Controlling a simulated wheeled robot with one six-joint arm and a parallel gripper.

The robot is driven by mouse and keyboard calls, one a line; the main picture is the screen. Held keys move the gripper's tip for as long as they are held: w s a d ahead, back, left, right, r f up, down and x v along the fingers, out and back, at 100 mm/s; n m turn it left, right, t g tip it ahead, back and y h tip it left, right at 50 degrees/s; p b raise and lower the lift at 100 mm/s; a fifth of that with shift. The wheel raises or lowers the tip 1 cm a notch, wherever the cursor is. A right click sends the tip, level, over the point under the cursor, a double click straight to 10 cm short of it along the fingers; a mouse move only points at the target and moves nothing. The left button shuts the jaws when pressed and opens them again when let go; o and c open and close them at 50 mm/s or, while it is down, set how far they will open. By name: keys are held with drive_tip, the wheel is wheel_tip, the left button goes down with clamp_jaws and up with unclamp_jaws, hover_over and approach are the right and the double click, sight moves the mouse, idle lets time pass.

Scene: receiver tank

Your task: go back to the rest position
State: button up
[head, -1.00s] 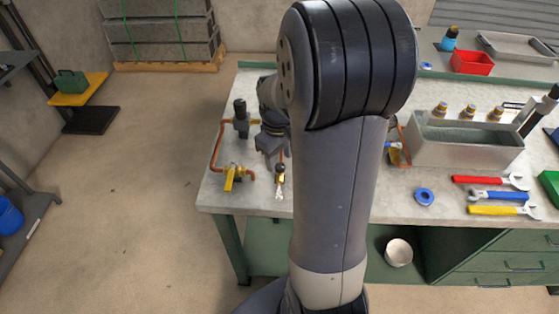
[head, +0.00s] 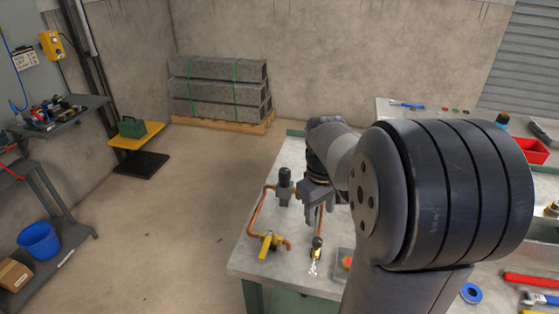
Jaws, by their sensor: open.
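My gripper (head: 319,211) is in the head view, over the left part of the grey-topped workbench (head: 256,255). It points down with its fingers apart, and nothing shows between them. It is just right of a dark regulator-like fitting (head: 284,186) and behind a small brass valve (head: 317,246) in the picture. I cannot tell whether it touches the copper pipework (head: 254,214). A yellow-handled valve (head: 270,243) sits at the front of the pipe. My own arm fills the right of the view and hides much of the bench.
Blocks (head: 218,88) on a pallet stand by the back wall. A green case (head: 131,127) sits on a yellow platform at the left. A blue bucket (head: 39,240) is on the left shelf. A red bin (head: 531,150) is on the right surface. The floor left of the bench is open.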

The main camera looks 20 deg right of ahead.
sight(317, 240)
drive_tip(key=f, duration=1)
drive_tip(key=shift+d+f, duration=0.2)
drive_tip(key=shift+f, duration=0.05)
drive_tip(key=shift+w, duration=0.1)
